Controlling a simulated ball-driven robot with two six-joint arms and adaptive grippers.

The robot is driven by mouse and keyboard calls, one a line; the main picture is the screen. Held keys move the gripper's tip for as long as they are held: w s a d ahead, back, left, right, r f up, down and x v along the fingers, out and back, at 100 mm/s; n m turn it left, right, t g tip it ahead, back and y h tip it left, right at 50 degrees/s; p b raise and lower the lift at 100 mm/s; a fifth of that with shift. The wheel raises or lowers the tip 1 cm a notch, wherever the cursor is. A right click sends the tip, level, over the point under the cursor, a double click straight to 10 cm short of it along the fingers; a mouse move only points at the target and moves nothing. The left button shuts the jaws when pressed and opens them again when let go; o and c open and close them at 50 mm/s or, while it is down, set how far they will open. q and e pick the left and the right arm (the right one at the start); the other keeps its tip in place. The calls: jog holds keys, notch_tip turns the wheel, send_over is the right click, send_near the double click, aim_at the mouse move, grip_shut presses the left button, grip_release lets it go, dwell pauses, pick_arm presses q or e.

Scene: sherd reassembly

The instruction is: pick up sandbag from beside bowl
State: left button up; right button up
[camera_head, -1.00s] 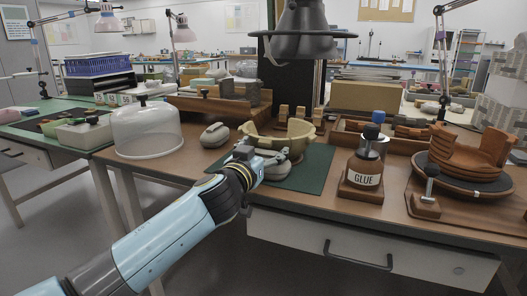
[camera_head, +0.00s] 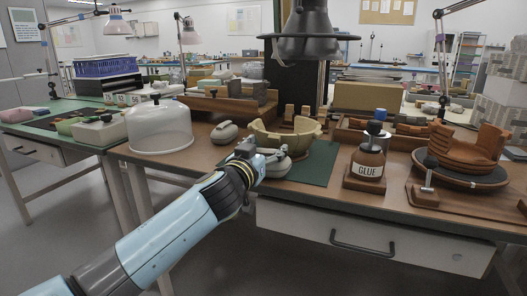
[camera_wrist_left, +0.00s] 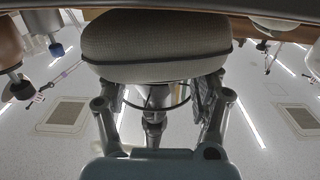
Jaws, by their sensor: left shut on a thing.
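The sandbag (camera_head: 277,167) is a pale grey rounded pad at the front of the bowl (camera_head: 285,139), over the green mat (camera_head: 318,168). My left gripper (camera_head: 262,158) is shut on it, reaching in from the lower left. In the left wrist view the sandbag (camera_wrist_left: 155,48) fills the space between the fingers, with a dark seam along its side. Whether it touches the mat is not clear. The bowl is a yellowish, broken-rimmed vessel, partly hidden by my gripper. A second grey sandbag (camera_head: 224,132) lies left of the bowl. My right gripper is not in view.
A glue bottle (camera_head: 367,163) stands right of the mat, near the table's front edge. A terracotta vessel (camera_head: 467,150) sits on a dark turntable farther right. A clear dome (camera_head: 159,130) stands at the left. A dark lamp hood (camera_head: 308,38) hangs above the bowl.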

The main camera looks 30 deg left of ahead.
pick_arm(q)
jog(key=shift+s+a+f, duration=0.1)
jog(key=shift+s+f, duration=0.1)
jog(key=shift+f, duration=0.35)
jog(key=o, duration=1.7)
jog(key=shift+a, duration=0.1)
jog(key=shift+o, duration=0.2)
jog(key=shift+r, duration=0.1)
jog(key=v, duration=1.2)
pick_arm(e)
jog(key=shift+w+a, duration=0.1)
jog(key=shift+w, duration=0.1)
